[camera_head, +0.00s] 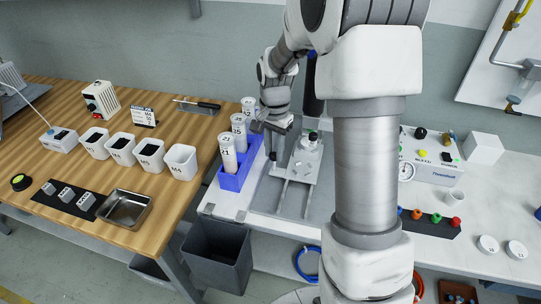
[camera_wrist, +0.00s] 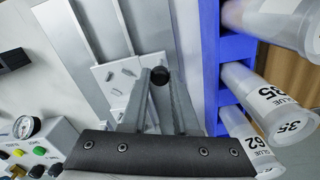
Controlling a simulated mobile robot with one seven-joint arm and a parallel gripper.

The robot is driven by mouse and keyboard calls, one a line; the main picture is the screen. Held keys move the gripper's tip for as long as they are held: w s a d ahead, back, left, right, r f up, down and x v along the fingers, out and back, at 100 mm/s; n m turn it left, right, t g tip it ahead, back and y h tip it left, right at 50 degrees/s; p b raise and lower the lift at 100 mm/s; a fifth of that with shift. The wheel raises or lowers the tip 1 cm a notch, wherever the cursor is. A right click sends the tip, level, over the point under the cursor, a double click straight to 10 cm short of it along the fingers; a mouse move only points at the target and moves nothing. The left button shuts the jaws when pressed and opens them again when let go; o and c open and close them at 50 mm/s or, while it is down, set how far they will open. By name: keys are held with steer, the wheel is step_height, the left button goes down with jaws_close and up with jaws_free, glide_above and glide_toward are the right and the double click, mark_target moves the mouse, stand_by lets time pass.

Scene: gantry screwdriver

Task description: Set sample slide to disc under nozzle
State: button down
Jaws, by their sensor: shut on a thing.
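The sample slide (camera_head: 303,160) looks like a pale plate on two metal rails on the right-hand bench. In the wrist view the plate (camera_wrist: 118,78) shows several small slots or pieces on top. My gripper (camera_wrist: 160,82) is shut on a small dark round knob (camera_wrist: 160,74) at the plate's edge. In the head view my gripper (camera_head: 275,150) is at the plate's left side. A dark upright head (camera_head: 312,84) stands above and behind the plate. The nozzle tip and the disc under it cannot be made out clearly.
A blue rack (camera_head: 236,178) with several labelled glue tubes stands close to my gripper's left. A gauge box (camera_head: 432,172) is to the right. A wooden bench (camera_head: 180,130) with white bins is at left. A grey bin (camera_head: 217,255) stands below.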

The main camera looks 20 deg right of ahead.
steer(key=c, duration=0.7)
jaws_free()
step_height(320, 180, up, 18)
steer(key=p, duration=0.4)
steer(key=shift+f, duration=0.25)
